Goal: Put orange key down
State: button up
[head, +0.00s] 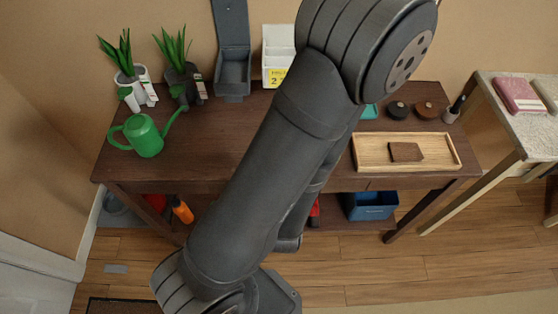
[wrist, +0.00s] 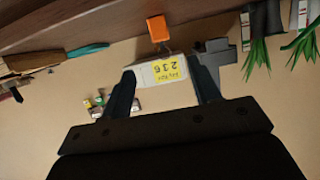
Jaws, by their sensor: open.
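An orange block-like piece (wrist: 158,28), which looks like the orange key's tag, rests on the dark tabletop in the wrist view. My gripper (wrist: 162,68) is open, with one dark finger on each side and nothing held. A white holder with a yellow label (wrist: 170,72) shows between the fingers, upside down. It stands at the wall end of the table in the head view (head: 279,45). My arm hides the gripper and the orange piece in the head view.
In the head view, a green watering can (head: 145,134) and potted plants stand at the left. A grey wall box (head: 233,70) is beside the white holder. A wooden tray (head: 450,154) lies at the right. Small coloured pieces (wrist: 100,101) show on the wall.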

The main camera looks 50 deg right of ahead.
dwell(0.4)
